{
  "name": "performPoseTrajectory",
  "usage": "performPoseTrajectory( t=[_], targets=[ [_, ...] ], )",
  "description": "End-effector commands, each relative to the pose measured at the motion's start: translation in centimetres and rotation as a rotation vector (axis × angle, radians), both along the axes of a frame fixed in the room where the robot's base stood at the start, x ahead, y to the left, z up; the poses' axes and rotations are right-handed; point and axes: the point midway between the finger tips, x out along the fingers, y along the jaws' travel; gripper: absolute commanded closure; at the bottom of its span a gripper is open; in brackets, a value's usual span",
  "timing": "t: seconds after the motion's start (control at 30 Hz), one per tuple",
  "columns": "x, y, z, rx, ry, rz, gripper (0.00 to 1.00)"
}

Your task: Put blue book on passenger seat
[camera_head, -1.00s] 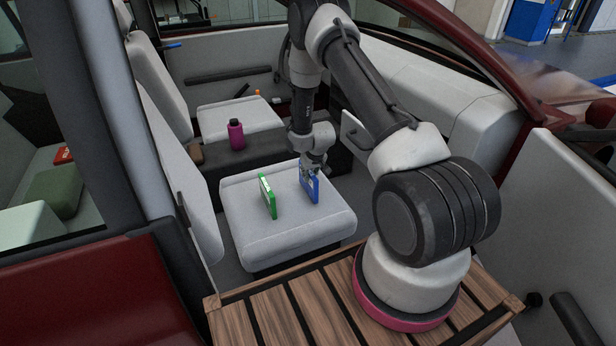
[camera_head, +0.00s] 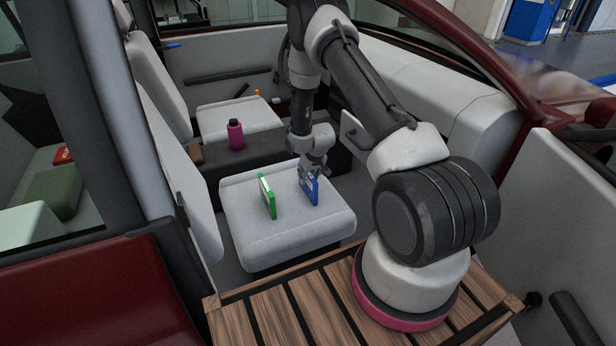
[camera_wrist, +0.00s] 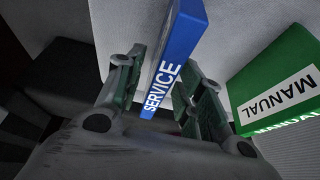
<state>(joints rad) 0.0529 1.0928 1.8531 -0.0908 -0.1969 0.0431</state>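The blue book (camera_head: 309,188), marked SERVICE in the wrist view (camera_wrist: 172,62), stands upright on the right part of the near light-grey seat (camera_head: 285,231). My gripper (camera_head: 313,173) is at the book's top edge. In the wrist view, the fingers of my gripper (camera_wrist: 163,92) are spread on both sides of the book, with gaps visible between them and the book. The book's lower part is out of sight in the wrist view.
A green book (camera_head: 268,195), marked MANUAL in the wrist view (camera_wrist: 280,85), stands upright left of the blue one. A magenta bottle (camera_head: 236,134) stands on the dark console between the seats. A far seat (camera_head: 238,118) lies behind. The seat's front-left part is clear.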

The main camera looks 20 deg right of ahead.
Motion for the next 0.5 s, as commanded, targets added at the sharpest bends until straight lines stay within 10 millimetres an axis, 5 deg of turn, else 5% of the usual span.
performPoseTrajectory(
  t=[0.5],
  targets=[
    [-3.9,0.0,9.5,0.0,-0.002,-0.001,0.63]
  ],
)
